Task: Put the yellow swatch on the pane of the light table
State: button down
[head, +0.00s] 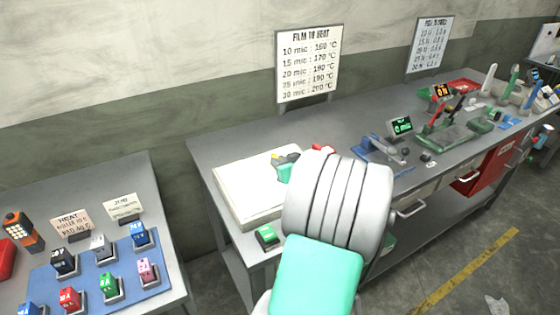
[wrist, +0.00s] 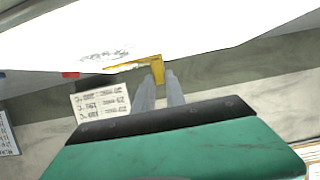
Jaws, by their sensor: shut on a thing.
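The light table (head: 232,185) is a low white box with a pale pane on top, at the left end of the long grey bench. In the wrist view its bright white pane (wrist: 200,30) fills the top. My gripper (head: 279,160) is over the right part of the light table. Its two grey fingers (wrist: 160,84) are shut on the yellow swatch (wrist: 157,68), a thin L-shaped piece at the pane's edge in that view. I cannot tell whether the swatch touches the pane. My arm hides the light table's right end in the head view.
A small green-topped device (head: 267,235) sits by the light table's front edge. A temperature sign (head: 308,62) stands behind the bench. A blue tool and green display (head: 401,126) are to the right. A separate table with a blue mat (head: 85,278) and several colored blocks is at left.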

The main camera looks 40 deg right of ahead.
jog(key=shift+f, duration=0.2)
jog(key=c, duration=1.4)
grip_release()
jog(key=shift+r, duration=0.35)
jog(key=b+v, duration=0.1)
jog(key=v, duration=1.1)
jog(key=shift+f+b, duration=0.1)
jog(key=shift+b, duration=0.2)
jog(key=shift+a, duration=0.1)
